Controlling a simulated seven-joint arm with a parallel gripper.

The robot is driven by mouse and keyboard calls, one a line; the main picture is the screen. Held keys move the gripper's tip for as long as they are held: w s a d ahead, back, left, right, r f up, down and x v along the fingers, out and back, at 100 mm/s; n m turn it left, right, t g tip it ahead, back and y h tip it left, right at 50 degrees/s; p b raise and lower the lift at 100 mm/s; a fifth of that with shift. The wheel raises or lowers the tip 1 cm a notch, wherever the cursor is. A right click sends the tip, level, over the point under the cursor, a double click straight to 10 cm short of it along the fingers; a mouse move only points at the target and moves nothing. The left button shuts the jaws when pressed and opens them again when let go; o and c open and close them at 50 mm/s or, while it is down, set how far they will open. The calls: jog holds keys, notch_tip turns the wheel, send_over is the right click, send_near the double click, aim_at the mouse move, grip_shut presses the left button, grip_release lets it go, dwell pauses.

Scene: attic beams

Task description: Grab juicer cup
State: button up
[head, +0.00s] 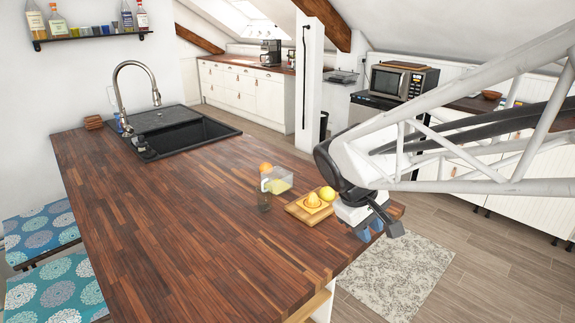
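My gripper (376,230) hangs by the counter's right edge, right of the cutting board and well apart from the cup. Its dark and blue finger parts overlap in this view, so their opening is unclear. I see nothing held.
A small cutting board (296,211) with cut and whole lemons (327,193) lies between the cup and my gripper. The wooden counter (170,220) is clear to the left and front. A black sink (190,135) with a tall tap (119,90) is at the back left.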

jog(key=w+a+f+n+t+h, duration=0.2)
jog(key=w+a+f+n, duration=0.2)
jog(key=w+a, duration=0.5)
jog(key=w+a+f+n+t+h, duration=0.1)
jog(key=w+a+f+n+h, duration=0.1)
jog(key=w+a+f+n, duration=0.3)
jog(key=w+a+f+n+t+h, duration=0.2)
jog(key=w+a+f+n, duration=0.3)
jog(key=w+a, duration=0.8)
jog(key=shift+w+a+f+t, duration=0.15)
jog(key=shift+w+a+f, duration=0.05)
jog(key=shift+a, duration=0.4)
jog(key=shift+w+a+f+t, duration=0.15)
jog(key=shift+w+a, duration=0.05)
jog(key=shift+a, duration=0.35)
jog(key=w+a+n, duration=0.1)
jog(key=w, duration=0.2)
jog(key=w+a+f+n, duration=0.1)
jog(key=w, duration=0.3)
jog(key=w+a+n+h, duration=0.1)
jog(key=w+a+n, duration=0.1)
jog(key=w, duration=0.1)
jog(key=shift+w+f+t, duration=0.15)
jog(key=shift+w+t, duration=0.1)
jog(key=shift+t, duration=0.15)
jog(key=shift+w+n, duration=0.3)
jog(key=shift+w, duration=0.05)
jog(key=shift+x, duration=1.3)
